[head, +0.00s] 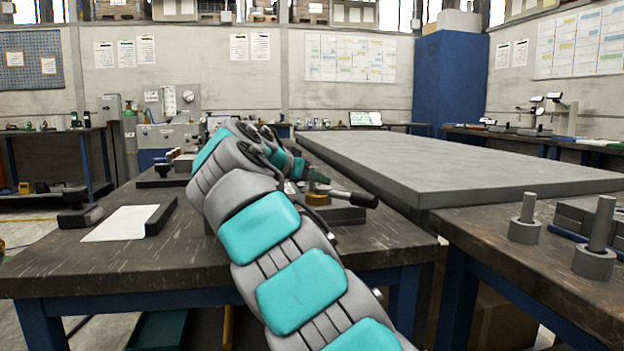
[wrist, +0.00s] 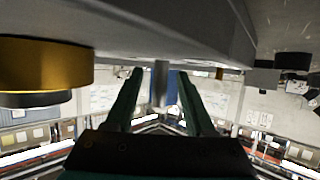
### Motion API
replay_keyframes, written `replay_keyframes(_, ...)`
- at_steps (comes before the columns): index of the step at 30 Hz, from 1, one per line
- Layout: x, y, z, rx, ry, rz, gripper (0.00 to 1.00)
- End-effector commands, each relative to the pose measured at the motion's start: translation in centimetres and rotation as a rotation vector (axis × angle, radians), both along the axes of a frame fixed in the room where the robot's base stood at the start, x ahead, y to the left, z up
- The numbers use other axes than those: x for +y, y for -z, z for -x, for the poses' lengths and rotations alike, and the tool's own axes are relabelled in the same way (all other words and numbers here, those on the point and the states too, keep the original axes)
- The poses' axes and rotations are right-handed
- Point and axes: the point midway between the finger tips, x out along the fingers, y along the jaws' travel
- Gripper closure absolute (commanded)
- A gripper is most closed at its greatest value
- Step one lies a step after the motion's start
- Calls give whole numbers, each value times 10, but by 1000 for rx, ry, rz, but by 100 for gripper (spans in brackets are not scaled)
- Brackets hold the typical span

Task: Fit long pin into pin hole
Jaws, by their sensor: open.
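My gripper (head: 295,186) is over the work table, partly hidden behind my own arm in the head view. In the wrist view its two dark green fingers (wrist: 160,72) are apart. A short grey cylinder (wrist: 161,85), which looks like a pin, shows between the fingertips; I cannot tell whether it touches either finger. Two grey pins with round collars stand upright on the right bench: a shorter one (head: 527,216) and a taller one (head: 599,232). The pin hole cannot be made out.
A brass-coloured round part (wrist: 45,65) is close at the left in the wrist view. A black-handled tool (head: 350,197) and grey blocks lie near my gripper. White paper (head: 120,224) lies on the left of the table. A large grey slab (head: 450,165) stands behind.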

Motion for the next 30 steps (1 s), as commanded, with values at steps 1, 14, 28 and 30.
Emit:
replay_keyframes(1,0,0,0,0,0,0,46)
replay_keyframes(14,9,-8,16,-2,-1,1,46)
replay_keyframes(28,34,-29,63,3,1,1,46)
replay_keyframes(30,34,-29,64,3,1,1,46)
